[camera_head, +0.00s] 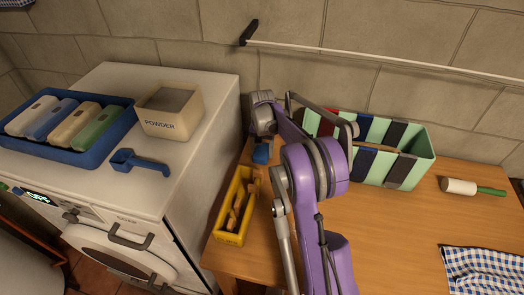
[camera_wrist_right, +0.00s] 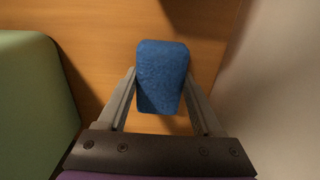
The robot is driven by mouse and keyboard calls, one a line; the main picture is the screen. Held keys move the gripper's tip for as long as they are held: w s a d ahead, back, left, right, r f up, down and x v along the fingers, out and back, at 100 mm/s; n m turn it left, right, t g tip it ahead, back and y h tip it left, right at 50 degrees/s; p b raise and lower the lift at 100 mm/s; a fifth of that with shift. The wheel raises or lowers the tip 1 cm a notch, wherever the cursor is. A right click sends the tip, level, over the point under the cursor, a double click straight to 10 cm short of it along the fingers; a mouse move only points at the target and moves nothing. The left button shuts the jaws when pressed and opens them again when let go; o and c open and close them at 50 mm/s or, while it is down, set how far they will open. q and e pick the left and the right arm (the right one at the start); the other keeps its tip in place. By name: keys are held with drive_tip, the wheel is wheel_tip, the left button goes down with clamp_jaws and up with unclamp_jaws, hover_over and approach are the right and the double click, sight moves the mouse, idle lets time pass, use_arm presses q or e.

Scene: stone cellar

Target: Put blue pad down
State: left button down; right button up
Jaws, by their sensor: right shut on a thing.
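The blue pad (camera_wrist_right: 161,76) is between the two fingers of my right gripper (camera_wrist_right: 160,84), which is shut on it, above or at the wooden table (camera_wrist_right: 105,50). In the head view the blue pad (camera_head: 262,153) shows only in part beside my purple right arm, behind the yellow box and close to the washing machine. My right gripper (camera_head: 260,138) is mostly hidden there by its own wrist. I cannot tell whether the pad touches the table. My left gripper is not in view.
A yellow box (camera_head: 230,238) with pegs stands at the table's left edge. A green striped bin (camera_head: 420,161) is behind my arm. The washing machine (camera_head: 215,90) carries a blue tray (camera_head: 66,152), powder box (camera_head: 171,123) and scoop (camera_head: 150,166). A brush (camera_head: 460,186) and checked cloth (camera_head: 482,272) lie right.

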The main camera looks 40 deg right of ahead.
sight(262, 150)
drive_tip(key=shift+f, duration=0.1)
drive_tip(key=o, duration=0.9)
drive_tip(key=shift+f, duration=0.1)
drive_tip(key=shift+c, duration=0.2)
drive_tip(key=o, duration=0.5)
drive_tip(key=shift+c, duration=0.2)
wheel_tip(262, 150, up, 12)
drive_tip(key=s+a+r+n+t, duration=0.25)
drive_tip(key=s+a, duration=0.35)
drive_tip(key=a, duration=0.5)
drive_tip(key=s+a+f+n+t, duration=0.1)
drive_tip(key=s+a+f+n, duration=0.1)
drive_tip(key=s+a, duration=0.2)
drive_tip(key=s+a+f+n+t, duration=0.1)
drive_tip(key=s+a+f+n, duration=0.1)
drive_tip(key=s+a, duration=0.3)
drive_tip(key=s+a+f+n+t, duration=0.1)
drive_tip(key=s+a, duration=0.4)
drive_tip(key=s, duration=0.5)
drive_tip(key=shift+a+f+n, duration=0.1)
drive_tip(key=shift+f+n, duration=0.7)
drive_tip(key=shift+n, duration=0.45)
drive_tip(key=shift+s+a+f, duration=0.1)
drive_tip(key=shift+s+f, duration=0.2)
